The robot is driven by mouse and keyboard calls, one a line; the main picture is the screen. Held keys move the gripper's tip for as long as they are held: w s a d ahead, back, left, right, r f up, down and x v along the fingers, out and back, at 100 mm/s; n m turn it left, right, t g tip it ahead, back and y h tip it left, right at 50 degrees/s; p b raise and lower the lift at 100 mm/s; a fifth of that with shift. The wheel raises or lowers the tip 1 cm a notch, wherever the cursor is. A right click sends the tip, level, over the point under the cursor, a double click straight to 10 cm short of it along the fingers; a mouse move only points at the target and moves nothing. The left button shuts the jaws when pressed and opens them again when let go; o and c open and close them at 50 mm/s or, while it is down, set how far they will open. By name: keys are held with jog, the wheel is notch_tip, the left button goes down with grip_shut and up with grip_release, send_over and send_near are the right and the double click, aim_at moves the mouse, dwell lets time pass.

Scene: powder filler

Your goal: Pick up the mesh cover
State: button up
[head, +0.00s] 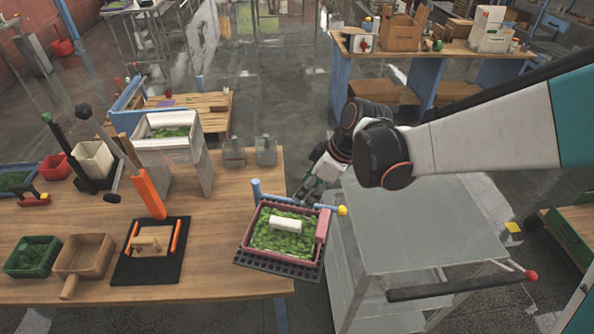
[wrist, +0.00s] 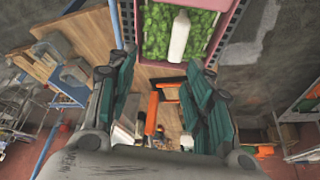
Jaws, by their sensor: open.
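I cannot tell for sure which of these parts is the mesh cover. My gripper (head: 304,192) is just behind the tray, above the table's right edge. In the wrist view my gripper (wrist: 160,62) is open and empty, with its two teal fingers wide apart.
A blue rod with a yellow end (head: 342,210) runs behind the tray. A grey metal cart (head: 425,225) stands close on the right. A hopper (head: 168,152), a lever press (head: 150,195), a wooden scoop box (head: 84,256) and a green bin (head: 33,257) occupy the table's left side.

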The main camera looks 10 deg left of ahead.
aim_at(287, 221)
jog(key=shift+n+g, duration=0.4)
jog(key=shift+n, duration=0.3)
jog(key=b+x, duration=0.1)
jog(key=x, duration=0.2)
jog(key=s+b+x, duration=0.1)
jog(key=b+x, duration=0.1)
jog(key=x, duration=0.1)
jog(key=s+a+b+x, duration=0.1)
jog(key=x, duration=0.3)
jog(key=shift+r, duration=0.25)
jog(key=b+x, duration=0.2)
jog(key=x, duration=0.1)
jog(key=b+x, duration=0.1)
jog(key=x, duration=0.1)
jog(key=shift+s+d+f, duration=0.1)
jog(key=shift+d+f, duration=0.1)
jog(key=shift+d, duration=0.15)
jog(key=shift+r, duration=0.1)
grip_shut()
